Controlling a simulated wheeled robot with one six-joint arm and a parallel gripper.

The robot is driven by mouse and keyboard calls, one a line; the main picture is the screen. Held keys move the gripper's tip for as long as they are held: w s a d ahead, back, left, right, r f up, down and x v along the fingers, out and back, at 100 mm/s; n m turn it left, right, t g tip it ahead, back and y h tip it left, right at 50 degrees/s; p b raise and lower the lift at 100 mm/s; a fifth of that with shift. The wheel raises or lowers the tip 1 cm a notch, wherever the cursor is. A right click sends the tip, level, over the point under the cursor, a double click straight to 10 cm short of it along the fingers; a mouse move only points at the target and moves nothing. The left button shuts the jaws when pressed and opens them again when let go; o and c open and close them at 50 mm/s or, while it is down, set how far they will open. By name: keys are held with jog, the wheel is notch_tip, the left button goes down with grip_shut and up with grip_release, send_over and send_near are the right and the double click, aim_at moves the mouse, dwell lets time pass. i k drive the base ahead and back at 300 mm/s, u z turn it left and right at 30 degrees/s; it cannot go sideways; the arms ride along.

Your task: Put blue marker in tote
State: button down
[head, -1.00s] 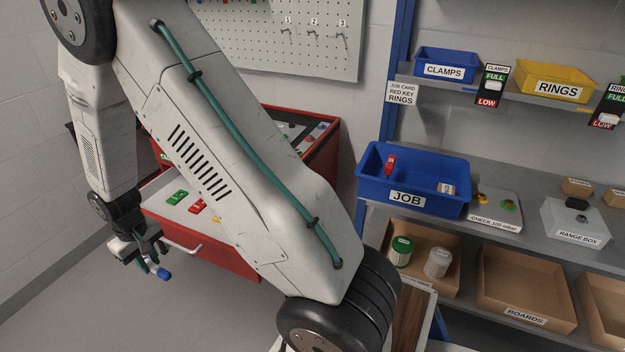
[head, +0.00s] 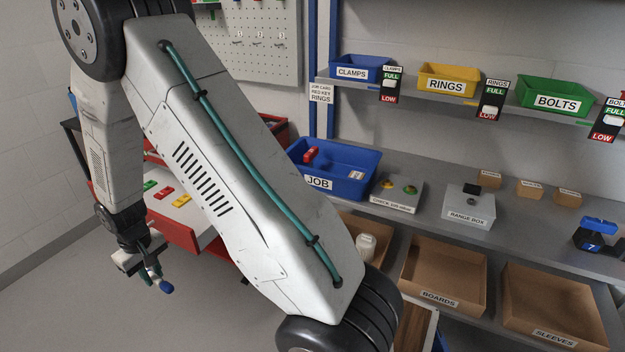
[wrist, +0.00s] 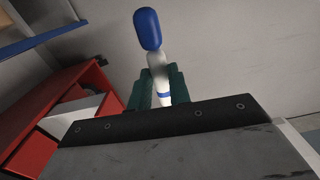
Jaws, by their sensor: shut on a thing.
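My gripper (head: 150,274) is shut on the blue marker (head: 165,286), low at the left in the head view, in front of the red cabinet's open drawer. In the wrist view the marker (wrist: 148,30) has a blue cap and a white body with a blue band, and it sticks out between the green fingers (wrist: 158,88). The blue tote (head: 345,180) labelled JOB stands on the grey shelf, right of my arm and well away from the gripper. It holds a red item (head: 310,154) and a small pale labelled item (head: 356,174).
The open red drawer (head: 185,238) holds green, red and yellow pieces. Bins (head: 447,84) line the upper shelf, and cardboard boxes (head: 440,275) the lower one. The floor around the gripper is clear.

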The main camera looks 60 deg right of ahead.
aim_at(346, 172)
jog(key=u, duration=1.15)
jog(key=i, duration=1.2)
jog(key=z, duration=2.9)
